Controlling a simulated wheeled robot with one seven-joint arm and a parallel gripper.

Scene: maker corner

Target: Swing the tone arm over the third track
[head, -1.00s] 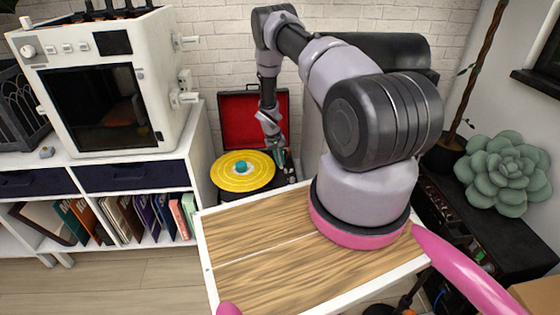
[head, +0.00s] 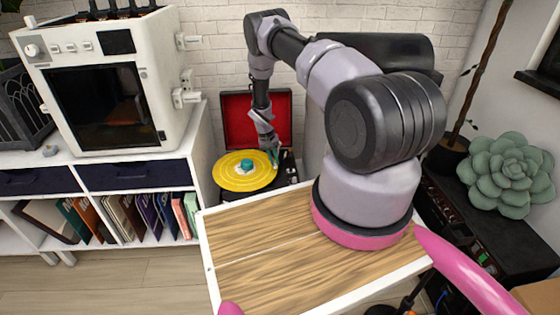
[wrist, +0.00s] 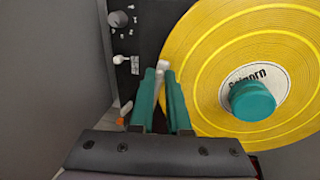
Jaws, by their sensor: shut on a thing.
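The yellow record (head: 245,171) lies flat on the turntable (head: 285,175), with a teal knob (head: 246,163) at its centre. In the wrist view the record (wrist: 205,60) shows several grooved bands and a pale label (wrist: 237,80) around the teal knob (wrist: 253,101). My gripper (head: 275,157) is at the record's right side in the head view. In the wrist view its teal fingers (wrist: 163,78) are shut on the tone arm, whose pale end (wrist: 163,65) shows at the fingertips by the record's outer edge. The rest of the tone arm is mostly hidden by the fingers.
The turntable's open red-lined lid (head: 257,120) stands behind the record. A dark knob (wrist: 119,19) and small controls are on the deck left of the fingers in the wrist view. A white boxy machine (head: 170,95) stands on the shelf unit (head: 205,140) to the left.

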